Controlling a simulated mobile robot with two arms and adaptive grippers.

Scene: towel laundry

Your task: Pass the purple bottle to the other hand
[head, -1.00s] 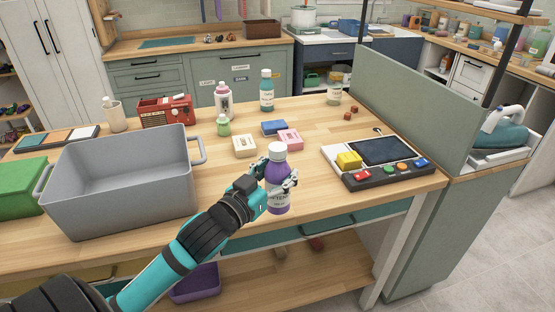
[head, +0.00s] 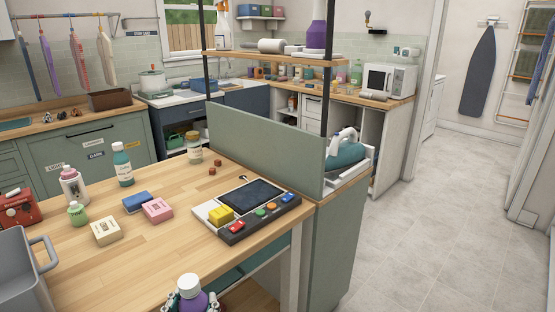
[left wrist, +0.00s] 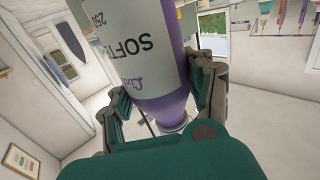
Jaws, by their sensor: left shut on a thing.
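The purple bottle (head: 191,297) with a white cap shows at the bottom edge of the head view, below the wooden table's front edge. My left gripper (head: 187,304) is shut around it; only the finger parts beside the bottle show there. In the left wrist view the bottle (left wrist: 150,60), with its white and purple label, sits between both fingers of the left gripper (left wrist: 165,105). Its lower part is cut off in the head view. My right gripper is in neither view.
The wooden table (head: 170,250) holds a grey bin (head: 20,270), soap boxes (head: 106,231), several bottles and a button panel (head: 260,222). A green divider (head: 265,150) with an iron (head: 345,148) beside it stands right of the table. Open tiled floor (head: 420,220) lies to the right.

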